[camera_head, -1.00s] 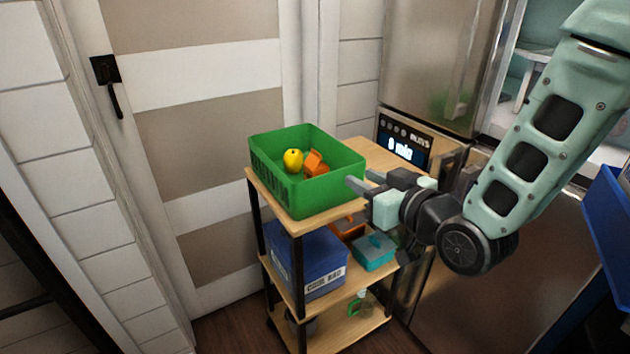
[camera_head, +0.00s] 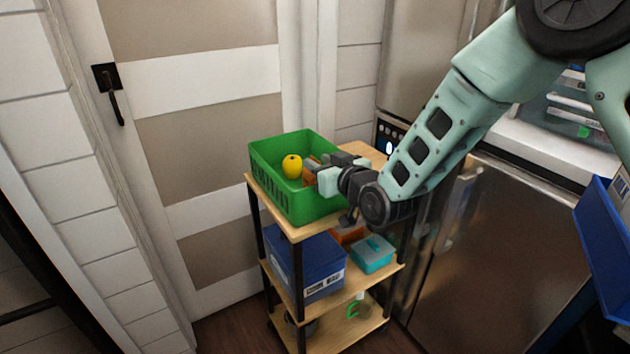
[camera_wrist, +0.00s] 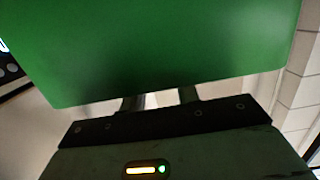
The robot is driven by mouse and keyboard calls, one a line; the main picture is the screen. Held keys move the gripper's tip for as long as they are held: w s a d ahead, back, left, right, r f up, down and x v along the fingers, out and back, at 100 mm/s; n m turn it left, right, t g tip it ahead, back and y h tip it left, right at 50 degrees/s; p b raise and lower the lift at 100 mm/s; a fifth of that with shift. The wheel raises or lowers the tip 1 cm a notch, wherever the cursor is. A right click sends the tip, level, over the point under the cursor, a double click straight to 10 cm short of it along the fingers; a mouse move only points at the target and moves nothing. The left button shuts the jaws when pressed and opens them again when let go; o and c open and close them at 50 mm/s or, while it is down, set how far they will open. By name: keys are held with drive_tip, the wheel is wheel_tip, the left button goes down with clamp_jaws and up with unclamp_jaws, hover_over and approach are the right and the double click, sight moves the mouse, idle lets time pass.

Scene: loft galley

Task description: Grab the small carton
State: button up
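The small carton looks to be the orange box (camera_head: 308,175) inside the green crate (camera_head: 312,206) on top of the cart. It lies beside a yellow apple-like fruit (camera_head: 291,166). My gripper (camera_head: 309,168) reaches over the crate's right side, its fingers at the carton and partly covering it. The fingers look apart, one on the far side and one on the near side. In the wrist view, a green crate wall (camera_wrist: 165,45) fills the upper part and hides the fingertips and the carton. The finger bases show apart below it.
The wooden cart (camera_head: 262,205) has lower shelves with a blue bin (camera_head: 305,262), a teal box (camera_head: 372,254) and an orange item (camera_head: 348,235). A closed door stands behind at left; a steel fridge front (camera_head: 490,255) stands at right.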

drive_tip(key=shift+w+a+f, duration=0.1)
drive_tip(key=shift+w+a, duration=0.2)
drive_tip(key=shift+w, duration=0.1)
clamp_jaws()
